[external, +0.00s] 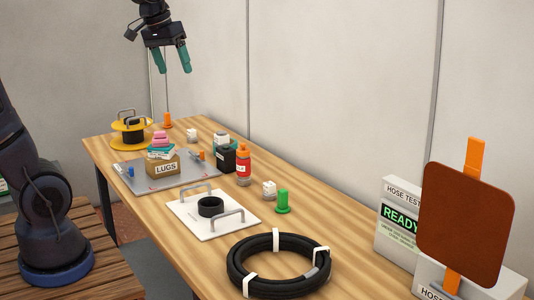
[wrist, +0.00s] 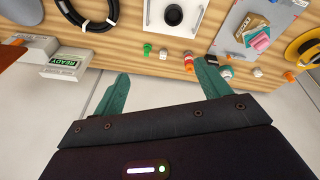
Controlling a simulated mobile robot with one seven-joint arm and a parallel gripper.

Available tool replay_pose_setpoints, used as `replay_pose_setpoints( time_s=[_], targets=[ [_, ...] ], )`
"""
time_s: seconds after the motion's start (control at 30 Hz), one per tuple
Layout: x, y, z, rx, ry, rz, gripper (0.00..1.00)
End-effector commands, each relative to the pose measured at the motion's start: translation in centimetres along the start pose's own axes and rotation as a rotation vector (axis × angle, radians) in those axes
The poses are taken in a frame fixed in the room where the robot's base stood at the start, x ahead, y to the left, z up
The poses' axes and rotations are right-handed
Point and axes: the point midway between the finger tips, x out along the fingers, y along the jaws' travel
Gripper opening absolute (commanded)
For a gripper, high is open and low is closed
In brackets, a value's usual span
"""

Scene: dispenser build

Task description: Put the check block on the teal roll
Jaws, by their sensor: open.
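My gripper (external: 172,70) is open and empty, high above the back part of the table; its teal fingers also show in the wrist view (wrist: 163,88). Several small white blocks stand on the table, and I cannot tell which is the check block. One white block (external: 269,189) is beside the green peg, and another white block (external: 192,135) is near the back edge.
A red bottle (external: 243,165) and the black container (external: 226,158) stand close to the third block. A white handled plate (external: 222,225), green peg (external: 283,203) and black hose coil (external: 240,275) lie nearer.

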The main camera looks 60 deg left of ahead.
Motion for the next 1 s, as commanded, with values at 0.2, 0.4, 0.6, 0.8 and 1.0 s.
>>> replay_pose_setpoints(
  time_s=[0.2,0.4,0.6,0.8,1.0],
  targets=[
    [-0.1,0.1,7.6,0.162,0.049,0.007,0.76],
    [0.8,-0.4,13.5,0.297,0.088,0.007,0.76],
    [1.7,-0.9,16.5,0.37,0.11,0.006,0.76],
    [1.9,-1.0,17.0,0.385,0.113,0.004,0.76],
    [1.9,-1.0,17.0,0.384,0.113,0.004,0.76]
  ],
)
